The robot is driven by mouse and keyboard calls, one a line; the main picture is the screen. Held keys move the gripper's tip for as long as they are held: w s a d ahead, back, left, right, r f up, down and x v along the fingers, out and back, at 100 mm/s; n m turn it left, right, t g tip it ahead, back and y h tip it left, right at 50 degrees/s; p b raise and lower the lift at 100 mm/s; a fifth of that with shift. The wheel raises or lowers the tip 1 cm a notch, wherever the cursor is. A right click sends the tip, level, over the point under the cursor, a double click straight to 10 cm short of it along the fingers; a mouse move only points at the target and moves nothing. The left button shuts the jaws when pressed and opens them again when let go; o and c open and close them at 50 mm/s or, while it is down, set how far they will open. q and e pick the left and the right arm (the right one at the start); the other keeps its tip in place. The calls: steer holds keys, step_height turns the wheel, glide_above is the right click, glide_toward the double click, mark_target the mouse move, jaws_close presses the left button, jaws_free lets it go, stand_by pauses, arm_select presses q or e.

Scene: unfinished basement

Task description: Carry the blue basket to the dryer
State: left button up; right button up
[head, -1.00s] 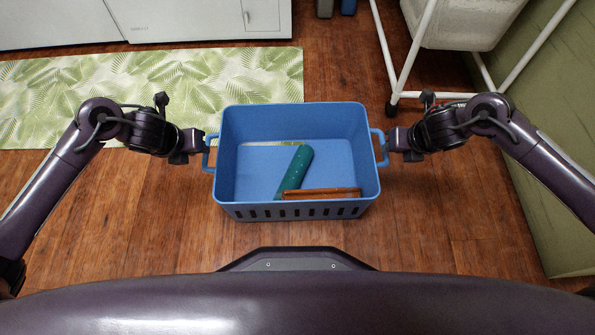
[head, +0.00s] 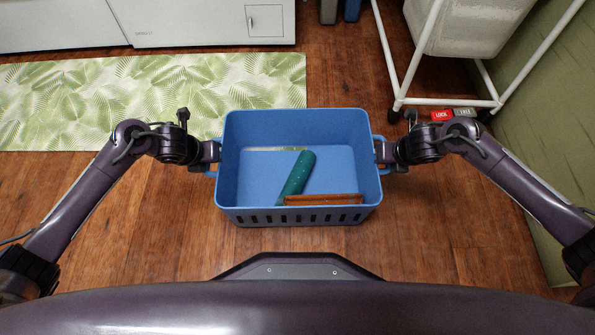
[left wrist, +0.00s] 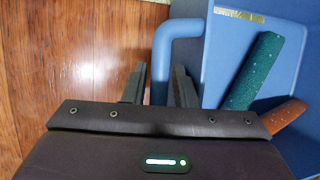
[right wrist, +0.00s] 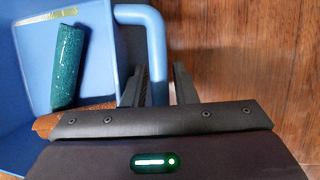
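The blue basket (head: 298,215) sits upright on the wood floor in front of me. My right gripper (head: 382,153) is at the right handle (right wrist: 155,50), fingers likewise on either side with a slim gap. Both look open, not clamped. White appliances (head: 210,22) stand at the top left; I cannot tell whether one is the dryer.
A green leaf-pattern rug (head: 150,100) lies in front of the appliances. A white-framed cart (head: 440,102) with a pale bag (head: 465,25) stands at the back right, by a green wall panel (head: 550,130). Floor around the basket is clear.

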arm_select(q)
steer(key=shift+w+f, duration=0.1)
steer(key=shift+f, duration=0.1)
arm_select(e)
steer(key=shift+w+a+f, duration=0.1)
steer(key=shift+f, duration=0.1)
arm_select(q)
jaws_close()
arm_select(e)
jaws_close()
arm_select(q)
steer(key=shift+r, duration=0.1)
arm_select(e)
steer(key=shift+r, duration=0.15)
